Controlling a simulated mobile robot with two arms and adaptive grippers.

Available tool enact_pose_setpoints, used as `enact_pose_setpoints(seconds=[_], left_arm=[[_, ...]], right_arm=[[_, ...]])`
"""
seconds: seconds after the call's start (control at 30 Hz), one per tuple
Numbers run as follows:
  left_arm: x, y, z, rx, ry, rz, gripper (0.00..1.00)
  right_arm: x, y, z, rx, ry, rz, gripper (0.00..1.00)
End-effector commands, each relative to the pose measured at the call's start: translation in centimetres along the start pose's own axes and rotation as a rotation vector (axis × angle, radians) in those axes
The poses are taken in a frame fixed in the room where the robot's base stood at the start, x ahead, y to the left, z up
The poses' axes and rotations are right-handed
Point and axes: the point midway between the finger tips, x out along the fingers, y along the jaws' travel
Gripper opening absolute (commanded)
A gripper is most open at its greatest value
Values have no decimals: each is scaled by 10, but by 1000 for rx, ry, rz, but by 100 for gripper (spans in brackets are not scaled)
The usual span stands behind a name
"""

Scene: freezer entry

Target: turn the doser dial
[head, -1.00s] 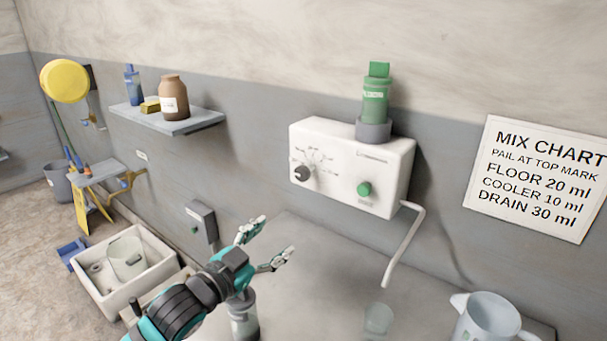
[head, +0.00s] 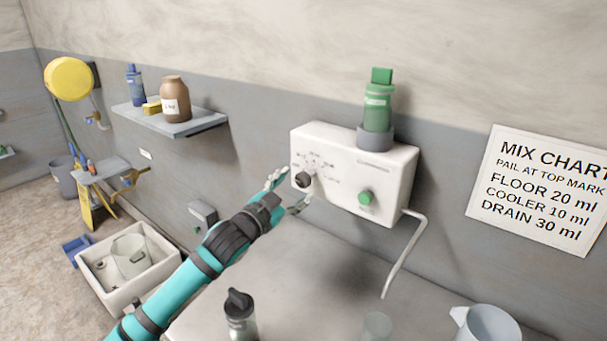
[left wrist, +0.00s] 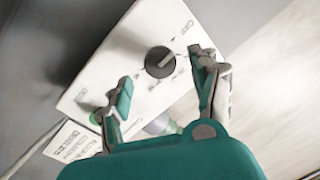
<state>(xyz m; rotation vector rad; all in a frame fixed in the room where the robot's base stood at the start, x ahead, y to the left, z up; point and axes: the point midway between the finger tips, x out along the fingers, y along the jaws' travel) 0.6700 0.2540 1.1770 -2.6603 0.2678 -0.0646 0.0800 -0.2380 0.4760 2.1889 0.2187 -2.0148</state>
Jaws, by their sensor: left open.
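The doser (head: 345,160) is a white box on the grey wall, with a green bottle (head: 378,100) on top, a green button (head: 366,197) and a bent spout pipe. Its dark dial (head: 303,180) is at the left of the front face, with printed marks around it. My left gripper (head: 288,190) is open, its fingertips near the dial at the box's left edge. In the left wrist view the dial (left wrist: 159,61) appears beyond and between the two spread fingers (left wrist: 165,88), with no finger seen closed on it. My right gripper is not in view.
A mix chart (head: 540,190) hangs at the right. A clear beaker (head: 377,326) and a pale jug (head: 486,328) stand on the counter, with a black-topped bottle (head: 239,315) near my arm. A shelf (head: 175,122) and a sink (head: 130,268) are at the left.

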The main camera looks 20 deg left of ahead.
Motion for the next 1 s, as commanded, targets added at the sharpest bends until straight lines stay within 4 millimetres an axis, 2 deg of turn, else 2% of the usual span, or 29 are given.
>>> enact_pose_setpoints(seconds=[0.1, 0.3, 0.67, 0.77, 1.0], left_arm=[[23, -1, -3, -2, 0, -1, 63], [44, -1, -1, 0, -1, -1, 63], [49, 0, 1, 0, -1, 0, 63], [49, 0, 1, 0, -1, 0, 52], [49, 0, 1, 0, -1, 0, 21]], right_arm=[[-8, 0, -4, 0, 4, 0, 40], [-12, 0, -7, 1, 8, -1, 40], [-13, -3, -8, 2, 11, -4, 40], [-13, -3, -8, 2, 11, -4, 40], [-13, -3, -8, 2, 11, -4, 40]])
